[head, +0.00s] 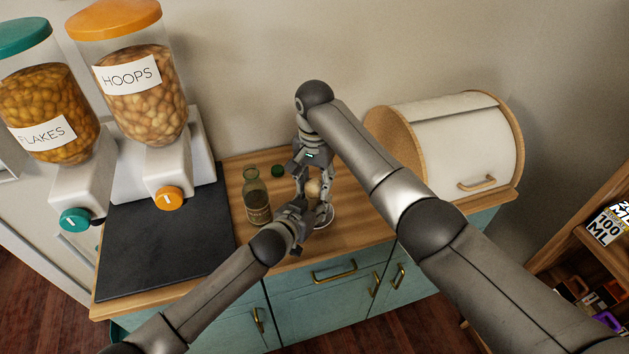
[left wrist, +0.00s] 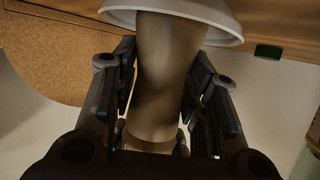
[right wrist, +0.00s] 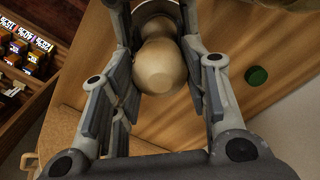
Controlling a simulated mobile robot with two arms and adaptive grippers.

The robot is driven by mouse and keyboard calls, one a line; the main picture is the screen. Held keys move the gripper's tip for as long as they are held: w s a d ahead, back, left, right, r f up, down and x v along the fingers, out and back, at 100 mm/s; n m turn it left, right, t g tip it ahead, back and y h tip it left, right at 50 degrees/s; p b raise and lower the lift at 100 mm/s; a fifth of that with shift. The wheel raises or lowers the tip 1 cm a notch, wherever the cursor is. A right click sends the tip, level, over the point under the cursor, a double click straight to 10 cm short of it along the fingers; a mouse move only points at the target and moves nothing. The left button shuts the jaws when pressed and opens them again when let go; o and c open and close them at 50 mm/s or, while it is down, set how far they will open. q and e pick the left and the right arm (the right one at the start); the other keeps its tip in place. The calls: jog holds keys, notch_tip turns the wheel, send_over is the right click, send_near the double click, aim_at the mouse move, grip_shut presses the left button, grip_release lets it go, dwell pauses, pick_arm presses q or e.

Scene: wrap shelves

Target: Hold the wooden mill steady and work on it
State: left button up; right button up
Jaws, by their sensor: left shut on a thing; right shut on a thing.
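The wooden mill (head: 313,187) stands on the counter, largely hidden by my grippers in the head view. My left gripper (head: 308,211) is shut on its body, which shows between the fingers in the left wrist view (left wrist: 163,70). A white dish-like rim (left wrist: 222,22) surrounds the mill's base there. My right gripper (head: 314,184) comes from above and is shut on the mill's upper part. The rounded pale wooden top (right wrist: 160,66) sits between its fingers in the right wrist view. The mill looks upright.
A glass bottle (head: 257,197) stands close left of my grippers, with a green cap (head: 277,170) behind. Cereal dispensers (head: 140,90) and a dark mat (head: 150,245) are at left. A bread bin (head: 465,145) stands at right. Bare wooden counter (head: 362,218) lies between.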

pick_arm(q)
jog(key=shift+f, duration=0.1)
pick_arm(e)
jog(key=n, duration=0.8)
jog(key=shift+n, duration=0.4)
jog(key=n, duration=1.3)
pick_arm(q)
jog(key=shift+f, duration=0.1)
pick_arm(e)
jog(key=n, duration=0.5)
jog(key=shift+d, duration=0.1)
jog(key=n, duration=0.4)
jog(key=shift+w, duration=0.1)
pick_arm(q)
jog(key=shift+s, duration=0.1)
pick_arm(e)
jog(key=shift+n, duration=2.1)
